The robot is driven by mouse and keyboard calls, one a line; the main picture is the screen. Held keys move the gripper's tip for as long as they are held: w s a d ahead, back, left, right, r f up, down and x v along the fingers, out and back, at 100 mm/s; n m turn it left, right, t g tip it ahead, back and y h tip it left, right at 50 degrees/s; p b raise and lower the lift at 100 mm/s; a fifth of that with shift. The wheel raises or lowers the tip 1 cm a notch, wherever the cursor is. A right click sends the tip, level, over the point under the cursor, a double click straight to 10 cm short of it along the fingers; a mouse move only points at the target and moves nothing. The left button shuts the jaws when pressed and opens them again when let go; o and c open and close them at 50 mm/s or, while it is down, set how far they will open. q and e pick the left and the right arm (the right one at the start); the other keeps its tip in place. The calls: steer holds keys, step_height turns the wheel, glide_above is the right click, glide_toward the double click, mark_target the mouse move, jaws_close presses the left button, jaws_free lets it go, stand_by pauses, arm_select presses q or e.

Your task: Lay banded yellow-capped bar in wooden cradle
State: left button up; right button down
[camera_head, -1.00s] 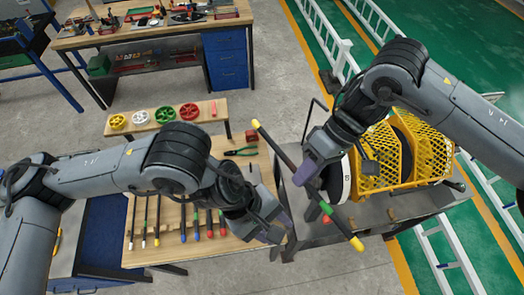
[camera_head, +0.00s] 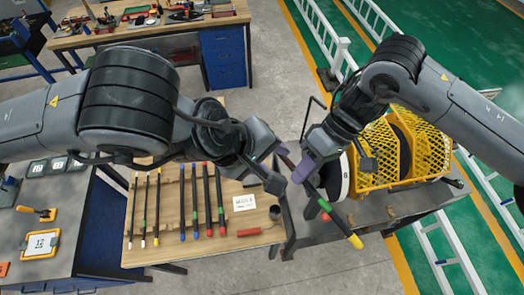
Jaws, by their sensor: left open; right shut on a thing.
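The dark bar (camera_head: 338,222) slants down to the right, with a yellow cap (camera_head: 355,241) at its lower end. My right gripper (camera_head: 306,171) is shut on it above the machine bench. My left gripper (camera_head: 283,161) is open beside the bar's upper part, close to my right gripper; whether it touches the bar is unclear. The bar's upper end is hidden behind my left gripper and arm. Small brown blocks (camera_head: 390,211) stand on the machine bench; I cannot tell whether they are the wooden cradle.
Several capped bars (camera_head: 182,205) lie on the wooden table (camera_head: 240,236), with a white card (camera_head: 245,202). A yellow mesh-guarded machine (camera_head: 375,166) stands on the metal bench (camera_head: 410,207) at right. Trowel and trays are at lower left. My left arm hides the coloured wheels.

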mark_target(288, 163)
arm_select(q)
steer(key=x, duration=0.8)
steer(key=shift+w+d+f, duration=0.1)
steer(key=shift+d+f, duration=0.1)
steer(key=shift+f, duration=0.1)
jaws_close()
steer(key=shift+r, duration=0.1)
arm_select(e)
steer(key=c, duration=1)
jaws_free()
steer(key=shift+r, duration=0.1)
